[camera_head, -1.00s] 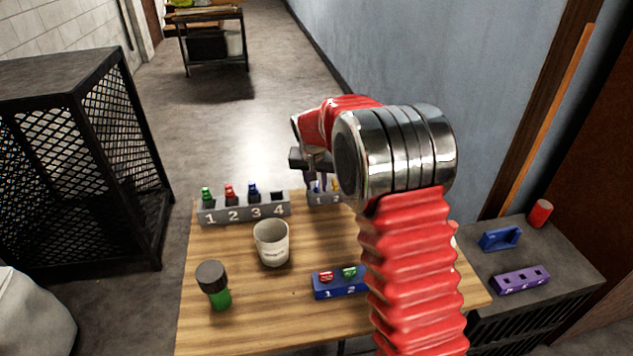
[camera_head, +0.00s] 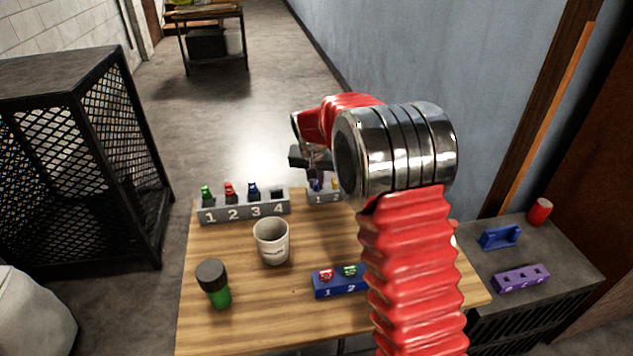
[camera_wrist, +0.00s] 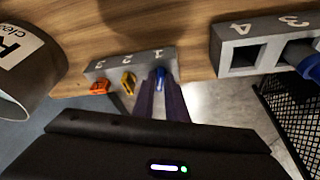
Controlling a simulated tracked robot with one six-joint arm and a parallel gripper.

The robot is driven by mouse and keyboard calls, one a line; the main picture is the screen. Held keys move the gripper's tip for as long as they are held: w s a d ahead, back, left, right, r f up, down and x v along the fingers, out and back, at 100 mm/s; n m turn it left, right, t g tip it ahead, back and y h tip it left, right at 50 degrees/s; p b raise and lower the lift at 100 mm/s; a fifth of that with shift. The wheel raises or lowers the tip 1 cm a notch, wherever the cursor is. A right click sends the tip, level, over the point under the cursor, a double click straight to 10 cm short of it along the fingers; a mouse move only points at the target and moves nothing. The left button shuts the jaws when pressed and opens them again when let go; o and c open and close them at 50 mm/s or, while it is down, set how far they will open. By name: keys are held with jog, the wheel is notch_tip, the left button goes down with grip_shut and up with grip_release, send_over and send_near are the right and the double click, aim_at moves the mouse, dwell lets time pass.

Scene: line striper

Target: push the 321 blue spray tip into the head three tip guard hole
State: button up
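A blue spray tip (camera_head: 315,186) stands in slot 1 of the small grey rack (camera_head: 325,198) at the table's far edge. In the wrist view the blue tip (camera_wrist: 160,76) is between my gripper's purple fingertips (camera_wrist: 160,80), with a gap between the fingers. Contact cannot be made out. A yellow tip (camera_wrist: 128,80) is in slot 2 and an orange one (camera_wrist: 99,86) in slot 3. A blue block (camera_head: 340,284) numbered 1 and 2 holds a red and a green tip; my arm hides its right end.
A longer grey rack (camera_head: 243,211) holds green, red and dark blue tips; slot 4 is empty. A cup (camera_head: 271,241) and a green bottle with a black cap (camera_head: 213,284) stand on the table. A side cabinet carries a purple block (camera_head: 521,279), blue holder (camera_head: 499,237) and red can (camera_head: 540,211).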

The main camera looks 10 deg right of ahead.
grip_shut()
jog(key=shift+r, duration=0.75)
dwell(0.7)
jog(key=shift+r, duration=2.35)
jog(key=shift+r, duration=0.1)
jog(key=s+r, duration=0.8)
jog(key=shift+d+r+n, duration=0.15)
jog(key=shift+r+n, duration=0.1)
jog(key=shift+n, duration=0.05)
